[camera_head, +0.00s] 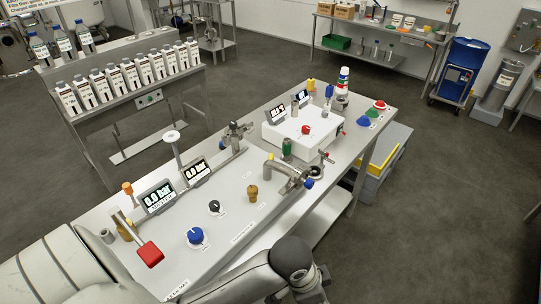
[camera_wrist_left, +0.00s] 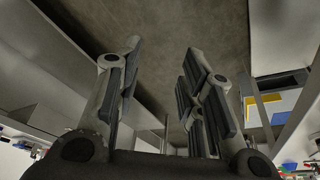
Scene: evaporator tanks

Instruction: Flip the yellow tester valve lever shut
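A small yellow part (camera_head: 310,85) stands at the far end of the bench, by the white box. I cannot tell whether it is the tester valve lever or which way it is turned. A brass-yellow fitting (camera_head: 252,193) stands on the near panel, and an orange-topped part (camera_head: 127,188) is at its left end. In the left wrist view my left gripper (camera_wrist_left: 163,50) is open and empty, its fingers apart above grey floor. No lever shows between them. My right gripper is not in view.
The near panel (camera_head: 225,210) carries a red lever (camera_head: 150,254), a blue knob (camera_head: 196,236) and a bent metal pipe (camera_head: 290,174). A white box (camera_head: 290,137) stands beyond. My arm crosses the bench's near edge. Grey floor (camera_head: 440,200) is open at right.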

